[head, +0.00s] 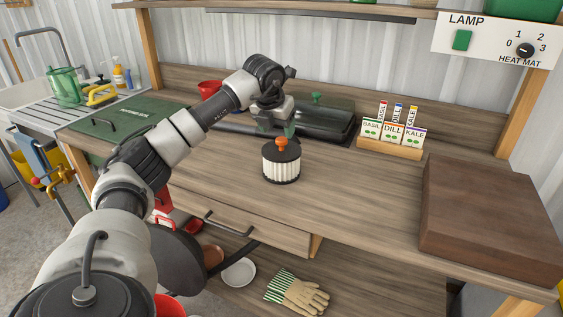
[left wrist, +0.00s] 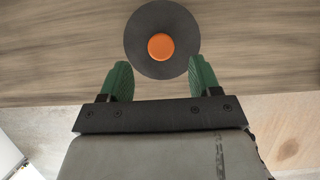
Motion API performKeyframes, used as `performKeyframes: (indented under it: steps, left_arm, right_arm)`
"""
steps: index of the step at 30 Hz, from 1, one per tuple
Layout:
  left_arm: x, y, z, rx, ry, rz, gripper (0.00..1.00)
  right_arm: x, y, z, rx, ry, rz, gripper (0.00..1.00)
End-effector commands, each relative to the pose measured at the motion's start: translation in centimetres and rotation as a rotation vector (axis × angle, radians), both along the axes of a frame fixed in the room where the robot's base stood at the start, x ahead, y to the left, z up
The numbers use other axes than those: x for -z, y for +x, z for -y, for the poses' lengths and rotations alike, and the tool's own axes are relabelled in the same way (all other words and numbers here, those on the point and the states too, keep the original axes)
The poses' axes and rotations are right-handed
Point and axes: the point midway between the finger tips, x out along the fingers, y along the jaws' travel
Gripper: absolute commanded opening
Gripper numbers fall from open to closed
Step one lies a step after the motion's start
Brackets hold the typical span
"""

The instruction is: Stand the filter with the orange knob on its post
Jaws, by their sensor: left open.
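The filter (head: 281,165) stands upright on the wooden bench, a short white pleated cylinder with dark ends and an orange knob (head: 281,142) on top. In the left wrist view the filter's dark round top (left wrist: 145,61) shows from above, with the orange knob (left wrist: 160,47) at its middle. My left gripper (head: 281,130) is above and just behind the knob in the head view. In the left wrist view its green fingers (left wrist: 161,82) are apart and empty, with the knob ahead of the gap between them. I cannot make out a post. My right gripper is not in view.
A dark wooden block (head: 490,220) lies at the bench's right. A seed packet rack (head: 390,148) and a black lidded case (head: 315,122) stand at the back. Bench around the filter's front and right is clear.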

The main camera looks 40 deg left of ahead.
Motion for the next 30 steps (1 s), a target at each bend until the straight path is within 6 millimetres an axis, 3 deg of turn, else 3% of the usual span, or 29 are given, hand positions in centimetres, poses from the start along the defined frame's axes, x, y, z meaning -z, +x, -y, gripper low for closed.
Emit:
performKeyframes:
  steps: [13,21,23,30]
  left_arm:
    - [4.7,2.2,-0.6,0.002,-0.002,-0.001,0.63]
    - [5.1,2.3,-0.7,0.002,-0.001,0.001,0.63]
    - [5.1,2.3,-0.7,0.002,-0.002,0.002,0.57]
    - [5.1,2.3,-0.7,0.002,-0.002,0.002,0.20]
  right_arm:
    - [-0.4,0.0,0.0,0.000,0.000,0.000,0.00]
    - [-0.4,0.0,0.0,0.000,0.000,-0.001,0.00]
    - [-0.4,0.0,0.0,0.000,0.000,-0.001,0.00]
    - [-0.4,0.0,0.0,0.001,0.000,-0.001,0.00]
